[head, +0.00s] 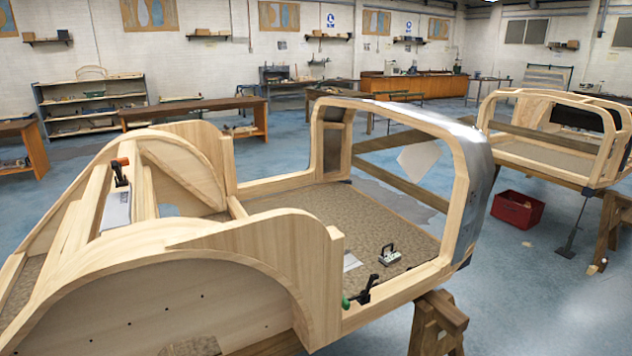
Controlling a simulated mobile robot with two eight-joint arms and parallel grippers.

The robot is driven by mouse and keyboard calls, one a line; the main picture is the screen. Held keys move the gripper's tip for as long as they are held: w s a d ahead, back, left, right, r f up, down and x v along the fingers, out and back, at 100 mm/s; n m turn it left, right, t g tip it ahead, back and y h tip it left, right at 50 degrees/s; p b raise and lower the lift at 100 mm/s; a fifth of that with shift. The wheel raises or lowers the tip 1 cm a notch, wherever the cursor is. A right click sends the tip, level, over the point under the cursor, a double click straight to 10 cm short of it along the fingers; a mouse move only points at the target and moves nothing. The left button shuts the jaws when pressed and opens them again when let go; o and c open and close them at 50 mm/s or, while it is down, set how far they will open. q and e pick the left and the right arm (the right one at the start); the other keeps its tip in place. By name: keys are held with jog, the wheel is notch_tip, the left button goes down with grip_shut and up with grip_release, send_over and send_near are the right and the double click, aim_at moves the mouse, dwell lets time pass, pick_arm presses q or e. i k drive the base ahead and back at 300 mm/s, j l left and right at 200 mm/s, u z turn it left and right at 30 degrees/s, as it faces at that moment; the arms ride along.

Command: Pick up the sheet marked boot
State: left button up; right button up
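No sheet with a readable "boot" marking shows in the head view. A pale grey sheet (117,209) lies on the wooden rails at the left of the near bodyframe, with small dark marks near its lower edge too small to read. A small pale sheet (351,262) lies flat on the bodyframe's brown floor. A light grey, angular sheet (418,161) shows through the side opening behind the rails. A curved grey metal sheet (477,170) covers the right end of the bodyframe. Neither of my grippers is in view.
The wooden bodyframe (262,240) fills the foreground on trestles (437,325). A clamp with an orange handle (120,172), a green-handled clamp (362,291) and a small metal tool (389,255) are on it. A red crate (517,209) stands near a second bodyframe (545,155).

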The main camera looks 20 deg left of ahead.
aim_at(117, 211)
jog(key=i+l+u, duration=0.1)
jog(key=u, duration=0.3)
jog(key=i+l+u, duration=0.1)
jog(key=u, duration=0.3)
jog(key=l+u, duration=0.1)
jog(key=u, duration=0.3)
jog(key=i+l+u, duration=0.1)
jog(key=u, duration=0.3)
jog(key=l, duration=0.1)
